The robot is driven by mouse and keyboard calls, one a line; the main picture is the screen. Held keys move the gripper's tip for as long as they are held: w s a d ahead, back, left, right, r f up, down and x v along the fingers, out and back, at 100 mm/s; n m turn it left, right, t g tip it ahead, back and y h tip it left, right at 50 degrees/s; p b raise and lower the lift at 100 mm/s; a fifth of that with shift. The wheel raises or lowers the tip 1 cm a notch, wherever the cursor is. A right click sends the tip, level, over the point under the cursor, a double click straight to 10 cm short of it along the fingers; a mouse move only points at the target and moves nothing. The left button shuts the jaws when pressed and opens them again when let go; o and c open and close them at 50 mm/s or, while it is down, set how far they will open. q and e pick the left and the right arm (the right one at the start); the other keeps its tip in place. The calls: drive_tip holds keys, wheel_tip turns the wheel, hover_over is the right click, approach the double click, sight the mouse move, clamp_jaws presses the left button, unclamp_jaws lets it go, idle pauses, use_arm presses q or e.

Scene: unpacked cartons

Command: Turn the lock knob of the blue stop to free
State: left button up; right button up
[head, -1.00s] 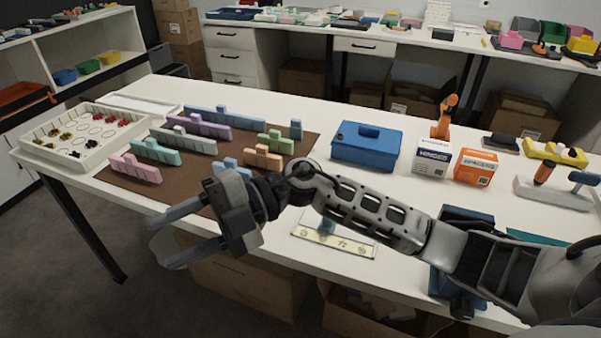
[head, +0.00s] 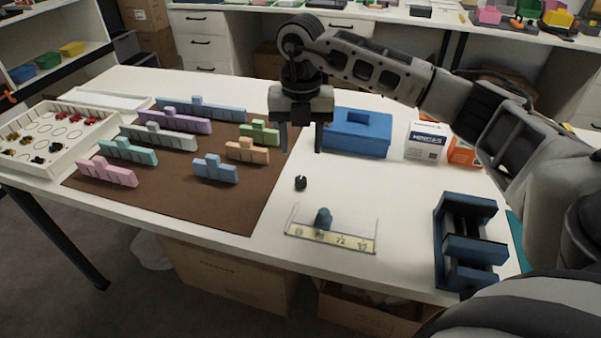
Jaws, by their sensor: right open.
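A small blue upright piece (head: 323,218), which looks like the blue stop, stands on a clear plate with a pale yellow marked strip (head: 330,240) near the table's front edge. A small black knob-like piece (head: 301,183) is on the white table just behind that plate. I cannot tell which way it is turned or how it joins the stop. My right gripper (head: 302,150) is open and empty, with its fingers pointing down. In the picture it is just above the black piece, apart from it. My left gripper is not in view.
A brown mat (head: 225,210) with several coloured comb-like pieces lies to the left. A blue lidded box (head: 358,145) and a white carton (head: 425,142) stand behind. A dark blue slotted fixture (head: 470,245) is at the right.

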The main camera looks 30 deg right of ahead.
sight(301, 180)
wheel_tip(301, 180, down, 9)
drive_tip(key=shift+r, duration=0.1)
idle(0.3)
drive_tip(key=c, duration=1)
